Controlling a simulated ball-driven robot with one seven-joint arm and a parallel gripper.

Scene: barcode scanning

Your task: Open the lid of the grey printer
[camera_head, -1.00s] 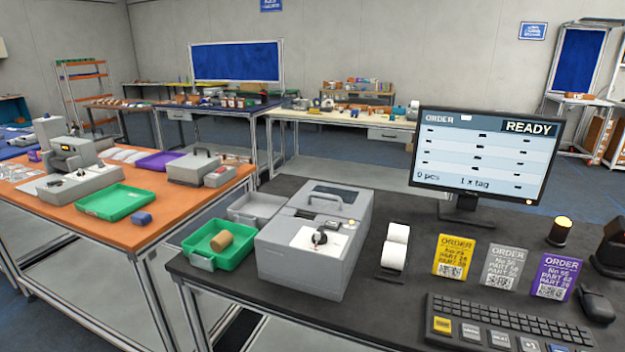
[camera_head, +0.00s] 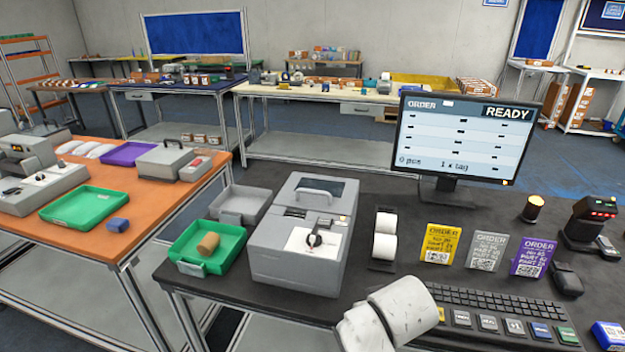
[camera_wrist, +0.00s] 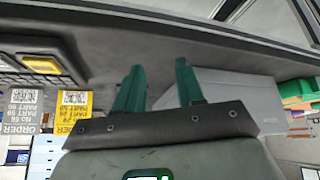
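The grey printer (camera_head: 297,257) stands on the black table in the head view, left of the monitor. Its lid (camera_head: 322,190) is down, with a dark window and a raised handle (camera_head: 318,195) on top. A white front panel with a black knob (camera_head: 314,240) is below the lid. In the wrist view my gripper (camera_wrist: 157,80) has two green fingers, spread apart with nothing between them. A pale grey surface behind the fingers looks like the printer's side, but I cannot be sure. My gripper is not visible in the head view; only a white part of my arm shows there.
A green tray (camera_head: 230,244) with a brown cylinder and a grey tray (camera_head: 243,201) sit left of the printer. A label roll stand (camera_head: 384,238) is close on its right. The monitor (camera_head: 463,138), order cards and keyboard (camera_head: 495,308) lie further right.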

